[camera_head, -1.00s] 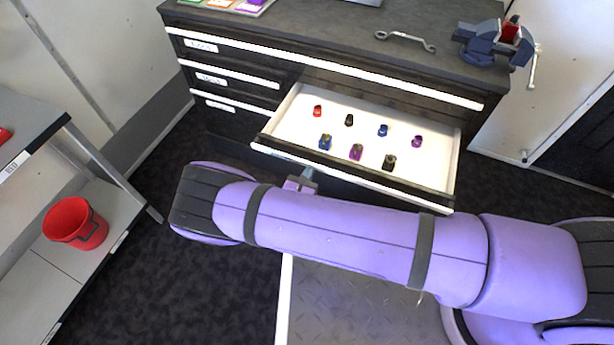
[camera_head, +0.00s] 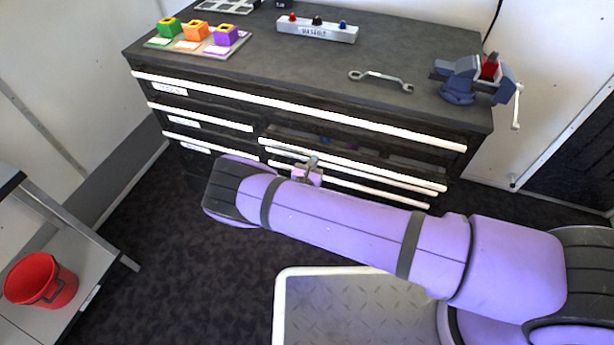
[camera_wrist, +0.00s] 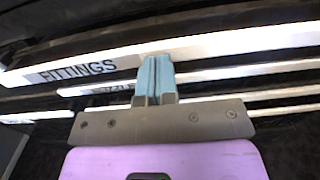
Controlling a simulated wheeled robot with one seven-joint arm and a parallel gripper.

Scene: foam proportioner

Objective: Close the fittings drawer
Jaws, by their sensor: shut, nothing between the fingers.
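The fittings drawer (camera_head: 400,178) is a dark drawer with a long white front strip, in the right half of the cabinet.
On the cabinet top (camera_head: 290,70) lie a wrench (camera_head: 382,78), a blue vise (camera_head: 465,80), a labelled rack (camera_head: 317,30) and a tray of coloured blocks (camera_head: 197,38). More white-striped drawers sit left and below. A red bucket (camera_head: 40,280) stands on a shelf at left.

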